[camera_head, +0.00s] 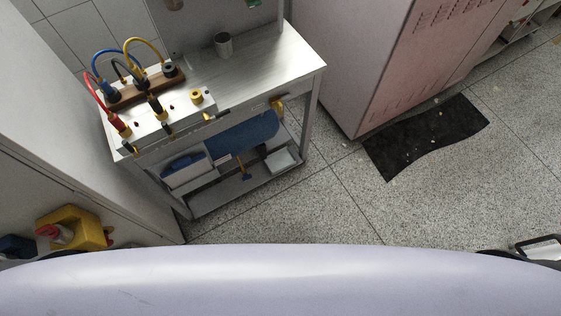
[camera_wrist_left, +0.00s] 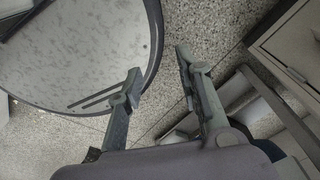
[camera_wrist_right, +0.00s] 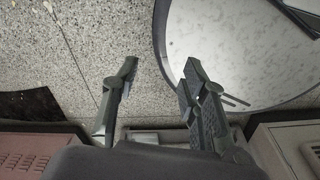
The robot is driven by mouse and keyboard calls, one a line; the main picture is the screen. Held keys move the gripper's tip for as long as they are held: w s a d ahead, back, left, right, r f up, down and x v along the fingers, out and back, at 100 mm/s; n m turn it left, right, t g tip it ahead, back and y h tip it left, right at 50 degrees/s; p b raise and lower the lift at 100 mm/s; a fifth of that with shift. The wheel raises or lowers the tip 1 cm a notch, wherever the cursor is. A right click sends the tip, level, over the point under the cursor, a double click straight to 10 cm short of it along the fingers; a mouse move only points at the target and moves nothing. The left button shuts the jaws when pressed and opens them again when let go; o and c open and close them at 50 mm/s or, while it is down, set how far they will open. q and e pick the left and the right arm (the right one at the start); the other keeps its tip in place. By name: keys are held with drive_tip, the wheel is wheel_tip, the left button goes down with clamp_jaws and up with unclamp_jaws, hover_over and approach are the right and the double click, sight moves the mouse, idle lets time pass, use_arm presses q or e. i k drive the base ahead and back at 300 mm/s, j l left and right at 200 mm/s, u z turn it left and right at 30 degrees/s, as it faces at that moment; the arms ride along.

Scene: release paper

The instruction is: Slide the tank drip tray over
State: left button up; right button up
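I cannot make out for certain a tank or its drip tray in any view. A small pale tray-like box (camera_head: 283,160) sits on the lower shelf of the metal workbench (camera_head: 265,62) in the head view, but I cannot tell whether it is the drip tray. My left gripper (camera_wrist_left: 158,72) is open and empty above the speckled floor in the left wrist view. My right gripper (camera_wrist_right: 159,68) is open and empty above the floor in the right wrist view. Neither gripper shows in the head view.
The workbench holds a grey cup (camera_head: 223,45) and a panel with coloured cables (camera_head: 142,50). A pink cabinet (camera_head: 400,60) stands right of it, beside a black mat (camera_head: 428,138). A yellow container (camera_head: 75,228) is at lower left. Floor in front is clear.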

sight(280, 160)
drive_tip(key=i+l+u, duration=0.1)
drive_tip(key=l, duration=0.25)
drive_tip(key=i+l, duration=0.2)
drive_tip(key=l, duration=0.2)
drive_tip(key=i+l+u, duration=0.15)
drive_tip(key=l, duration=0.2)
drive_tip(key=i+l, duration=0.15)
drive_tip(key=l, duration=0.25)
drive_tip(key=i+l+u, duration=0.15)
drive_tip(key=l, duration=0.2)
drive_tip(key=i+l, duration=0.1)
drive_tip(key=l, duration=0.3)
drive_tip(key=i+l+u, duration=0.15)
drive_tip(key=l, duration=0.25)
